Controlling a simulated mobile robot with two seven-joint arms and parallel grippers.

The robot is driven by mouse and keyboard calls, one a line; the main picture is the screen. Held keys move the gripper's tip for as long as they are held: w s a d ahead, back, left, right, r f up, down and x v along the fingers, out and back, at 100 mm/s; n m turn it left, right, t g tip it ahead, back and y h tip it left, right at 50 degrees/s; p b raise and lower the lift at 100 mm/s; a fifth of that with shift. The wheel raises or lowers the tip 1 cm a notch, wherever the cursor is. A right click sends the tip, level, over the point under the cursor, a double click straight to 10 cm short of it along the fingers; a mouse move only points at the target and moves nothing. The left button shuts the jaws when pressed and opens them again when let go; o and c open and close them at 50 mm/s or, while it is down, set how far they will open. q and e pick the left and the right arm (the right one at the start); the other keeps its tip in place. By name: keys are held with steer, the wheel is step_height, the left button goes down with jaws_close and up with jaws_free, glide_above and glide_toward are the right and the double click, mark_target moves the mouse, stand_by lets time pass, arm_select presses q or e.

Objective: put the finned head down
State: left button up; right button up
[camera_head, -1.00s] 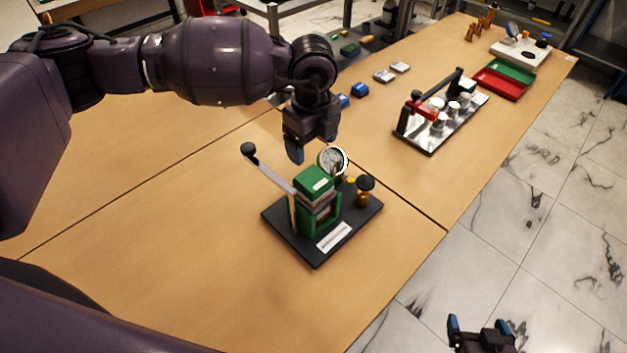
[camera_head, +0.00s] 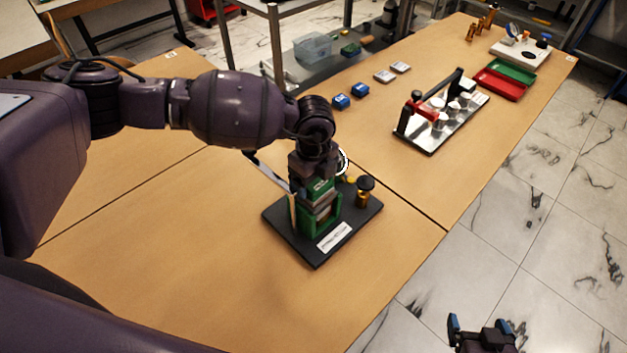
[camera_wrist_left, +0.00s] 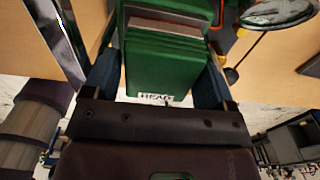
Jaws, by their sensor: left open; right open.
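The finned head (camera_head: 321,190), a green block with stacked fins, sits on top of the green frame of the rig on its black base plate (camera_head: 348,236). In the left wrist view the finned head (camera_wrist_left: 165,60), with a "HEAD" label, lies between the blue fingertips. My left gripper (camera_head: 316,176) is over the head from above, open around it, and hides part of it. Whether the fingers touch its sides, I cannot tell. My right gripper (camera_head: 480,326) is open and empty at the bottom right, over the floor.
The rig's lever (camera_head: 270,172) rises on the left. A dial gauge (camera_head: 343,161), partly hidden by my arm, and a brass post with a black knob (camera_head: 365,190) stand on the right.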

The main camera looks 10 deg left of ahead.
arm_select(q)
steer(key=c, duration=0.8)
step_height(320, 180, up, 20)
stand_by(0.3)
